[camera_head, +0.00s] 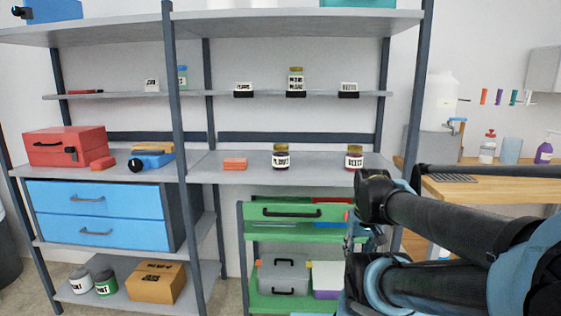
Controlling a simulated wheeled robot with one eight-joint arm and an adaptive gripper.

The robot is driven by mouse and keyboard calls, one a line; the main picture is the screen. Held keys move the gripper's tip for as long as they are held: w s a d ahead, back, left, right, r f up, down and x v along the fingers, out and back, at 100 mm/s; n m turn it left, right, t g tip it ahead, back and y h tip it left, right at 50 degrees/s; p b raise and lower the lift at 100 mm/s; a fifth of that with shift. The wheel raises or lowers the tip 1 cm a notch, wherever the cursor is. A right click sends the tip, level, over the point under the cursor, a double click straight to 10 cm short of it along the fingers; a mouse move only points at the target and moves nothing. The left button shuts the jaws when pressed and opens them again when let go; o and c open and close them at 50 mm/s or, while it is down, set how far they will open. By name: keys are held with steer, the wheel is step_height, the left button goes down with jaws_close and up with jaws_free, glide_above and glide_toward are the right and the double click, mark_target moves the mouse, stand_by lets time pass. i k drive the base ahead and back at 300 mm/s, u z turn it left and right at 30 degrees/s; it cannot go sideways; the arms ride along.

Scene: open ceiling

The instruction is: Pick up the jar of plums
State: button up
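Two dark jars with gold lids and white labels stand upright on the middle shelf. The left jar (281,157) has a label that seems to read plums, though the print is small. The right jar (354,157) has a label that looks like beets. My arm reaches in from the right, in front of the shelf's right part. What seems to be my gripper (352,240) is partly hidden by the arm, below and right of the jars and apart from them. Its fingers cannot be made out clearly.
A small orange block (235,164) lies left of the left jar. The upper shelf holds a gold-lidded jar (295,80) between small label cards. A green tool cart (262,233) stands below the shelf. A red toolbox (64,146) is at far left, a wooden counter (490,188) at right.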

mark_target(280, 153)
steer(key=k, duration=1.3)
steer(key=z, duration=0.35)
steer(key=i, duration=0.95)
steer(key=z, duration=0.1)
